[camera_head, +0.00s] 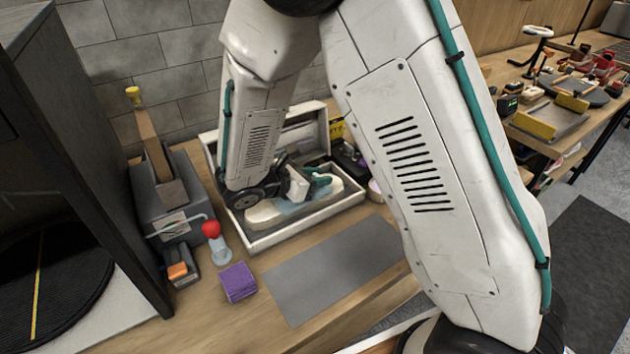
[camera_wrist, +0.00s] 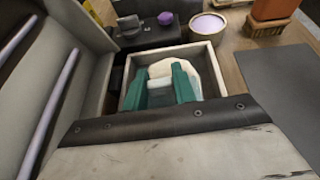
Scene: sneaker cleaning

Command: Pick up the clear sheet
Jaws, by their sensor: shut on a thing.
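The clear sheet (camera_head: 290,207) is a pale bluish see-through piece over the sneaker (camera_head: 262,215) in an open box (camera_head: 318,218). My gripper (camera_head: 312,184) is down inside the box, with its teal fingers at the sneaker. The white sneaker (camera_wrist: 200,66) shows behind the fingers. My arm hides part of the box and the sneaker, and the exact grip is hard to see.
A grey mat (camera_head: 335,268) lies in front of the box. A purple block (camera_head: 238,282), a red-topped bottle (camera_head: 213,240) and a grey machine (camera_head: 172,195) stand at the left. A dark cabinet (camera_head: 75,150) rises at the far left.

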